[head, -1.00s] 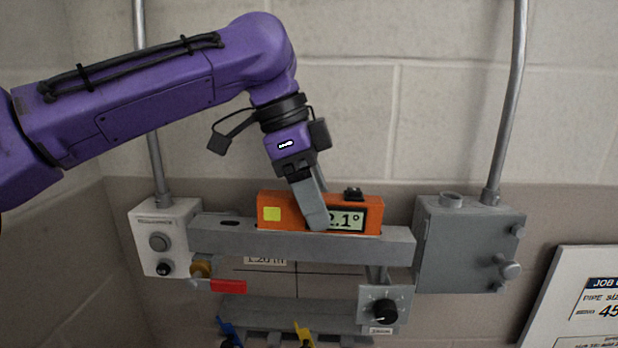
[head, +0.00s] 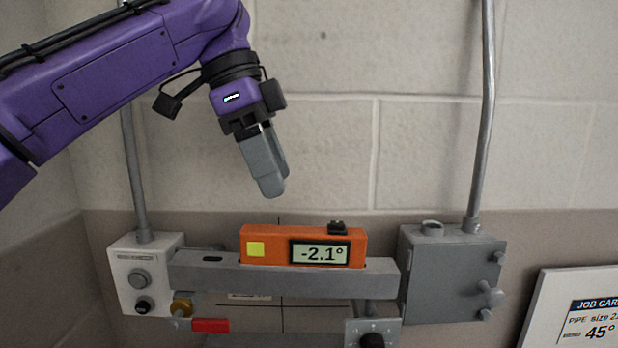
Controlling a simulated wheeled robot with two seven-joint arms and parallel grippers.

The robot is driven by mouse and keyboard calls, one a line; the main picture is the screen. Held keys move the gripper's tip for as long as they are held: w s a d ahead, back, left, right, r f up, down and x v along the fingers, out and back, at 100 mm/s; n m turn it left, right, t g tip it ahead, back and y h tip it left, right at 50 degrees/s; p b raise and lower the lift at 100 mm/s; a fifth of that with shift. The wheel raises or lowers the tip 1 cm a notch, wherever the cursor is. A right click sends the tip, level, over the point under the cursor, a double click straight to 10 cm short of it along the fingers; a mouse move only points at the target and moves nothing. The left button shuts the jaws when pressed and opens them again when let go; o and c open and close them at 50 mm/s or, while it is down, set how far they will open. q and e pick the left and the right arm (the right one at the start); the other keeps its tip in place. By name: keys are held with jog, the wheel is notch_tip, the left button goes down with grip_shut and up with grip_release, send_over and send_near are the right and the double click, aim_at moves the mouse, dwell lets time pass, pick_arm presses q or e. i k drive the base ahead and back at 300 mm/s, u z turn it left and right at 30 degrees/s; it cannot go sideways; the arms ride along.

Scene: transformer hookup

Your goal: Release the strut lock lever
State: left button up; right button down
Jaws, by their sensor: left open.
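The strut lock lever appears to be the red-handled lever (head: 210,325) below the left end of the grey strut (head: 220,280), beside a brass knob (head: 181,307). An orange digital level (head: 270,246) sits on top of the strut and reads -2.1°. My left gripper (head: 272,188) is open and empty. It points down above the level, clear of it, and up and to the right of the red lever. The fingers overlap in this view, so the gap between them is hard to see. My right gripper is not in view.
Conduits rise from both. A dial (head: 372,340) hangs below the strut. A job card (head: 585,310) is at right. Wall space above is clear.

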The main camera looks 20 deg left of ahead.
aim_at(175, 323)
jog(key=k, duration=1)
